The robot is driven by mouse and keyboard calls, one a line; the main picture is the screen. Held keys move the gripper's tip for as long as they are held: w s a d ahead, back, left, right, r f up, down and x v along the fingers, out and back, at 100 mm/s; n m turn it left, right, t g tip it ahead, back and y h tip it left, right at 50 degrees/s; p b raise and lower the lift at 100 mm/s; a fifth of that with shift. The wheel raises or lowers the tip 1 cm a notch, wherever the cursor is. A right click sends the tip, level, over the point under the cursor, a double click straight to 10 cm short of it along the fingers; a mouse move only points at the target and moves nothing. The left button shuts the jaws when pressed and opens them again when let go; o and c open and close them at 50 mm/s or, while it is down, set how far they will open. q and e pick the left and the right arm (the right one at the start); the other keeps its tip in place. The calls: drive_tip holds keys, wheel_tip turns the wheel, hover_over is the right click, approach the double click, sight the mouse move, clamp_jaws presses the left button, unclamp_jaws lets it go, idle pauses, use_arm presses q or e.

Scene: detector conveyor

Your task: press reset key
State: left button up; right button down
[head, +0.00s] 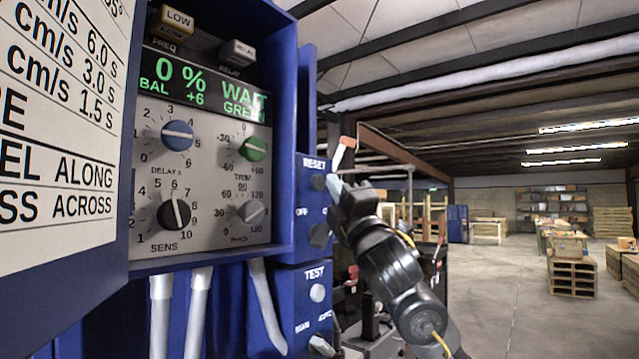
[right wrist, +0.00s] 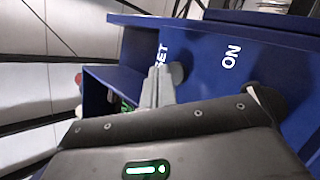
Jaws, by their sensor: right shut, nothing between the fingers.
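The RESET key (head: 318,183) is a dark round button under the white RESET label on the blue side box, right of the open control cabinet. In the right wrist view the dark button (right wrist: 176,73) shows just beside my fingertips, with the label partly hidden. My right gripper (head: 333,184) is shut and empty, its pale fingers pointing at the box close to the key. In the right wrist view the closed fingers (right wrist: 160,85) lie next to the button; I cannot tell whether they touch it. My left gripper is not in view.
An OFF/ON knob (head: 319,236) sits below the key, and it also shows in the right wrist view (right wrist: 268,102). Lower is a TEST box (head: 314,274). The cabinet panel (head: 200,150) reads 0 %, BAL +6, WAIT GREEN. Open floor lies to the right.

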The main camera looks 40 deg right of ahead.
drive_tip(key=s, duration=0.1)
drive_tip(key=s+d+p, duration=0.1)
drive_tip(key=s, duration=0.1)
drive_tip(key=s+p, duration=0.1)
drive_tip(key=s, duration=0.1)
drive_tip(key=shift+d, duration=0.25)
drive_tip(key=shift+w, duration=0.15)
idle(0.6)
